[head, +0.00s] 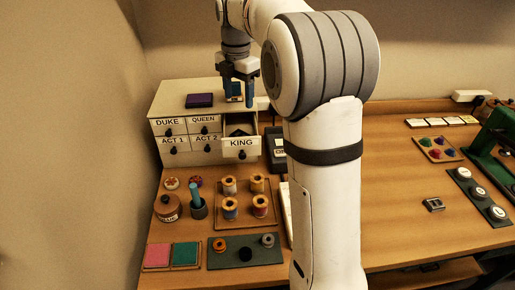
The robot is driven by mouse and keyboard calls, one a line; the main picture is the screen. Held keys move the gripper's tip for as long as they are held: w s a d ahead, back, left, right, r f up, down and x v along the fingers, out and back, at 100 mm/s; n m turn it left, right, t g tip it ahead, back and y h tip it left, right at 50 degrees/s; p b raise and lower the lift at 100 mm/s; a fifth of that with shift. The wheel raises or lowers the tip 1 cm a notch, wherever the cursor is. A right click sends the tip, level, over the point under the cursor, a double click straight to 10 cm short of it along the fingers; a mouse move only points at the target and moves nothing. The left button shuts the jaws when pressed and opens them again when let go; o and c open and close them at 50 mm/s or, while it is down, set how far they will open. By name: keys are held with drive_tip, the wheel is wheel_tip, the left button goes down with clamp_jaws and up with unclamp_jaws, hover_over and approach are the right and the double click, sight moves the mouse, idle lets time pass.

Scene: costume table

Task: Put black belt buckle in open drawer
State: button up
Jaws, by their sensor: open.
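The belt buckle (433,204), small and dark with a greyish frame, lies flat on the right part of the wooden table. The open drawer (241,149), labelled KING, sticks out from the right end of a small cream drawer cabinet (167,97) at the back left. Its dark inside shows above its front; I cannot tell what is in it. My gripper (239,94) points down with its blue fingers apart, in front of or above the cabinet top near the KING drawer. It holds nothing that I can make out and is far left of the buckle.
Thread spools on a wooden tray (217,223), a brown jar (167,208) and pink and green pads (171,255) fill the left. A purple box (199,100) lies on the cabinet. A button panel (482,195) stands right of the buckle. Table around the buckle is clear.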

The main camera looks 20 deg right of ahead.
drive_tip(key=s+f+m+t, duration=0.1)
drive_tip(key=s+f+m, duration=0.2)
drive_tip(key=s+m, duration=0.5)
drive_tip(key=s+f+m+t, duration=0.1)
drive_tip(key=s+f+m, duration=0.1)
drive_tip(key=s+m, duration=0.6)
drive_tip(key=s+f+m+t, duration=0.1)
drive_tip(key=s+f+m, duration=0.2)
drive_tip(key=s+m, duration=0.5)
drive_tip(key=s, duration=0.4)
drive_tip(key=shift+s+f+m, duration=0.3)
drive_tip(key=shift+s+f, duration=0.05)
drive_tip(key=shift+c, duration=0.3)
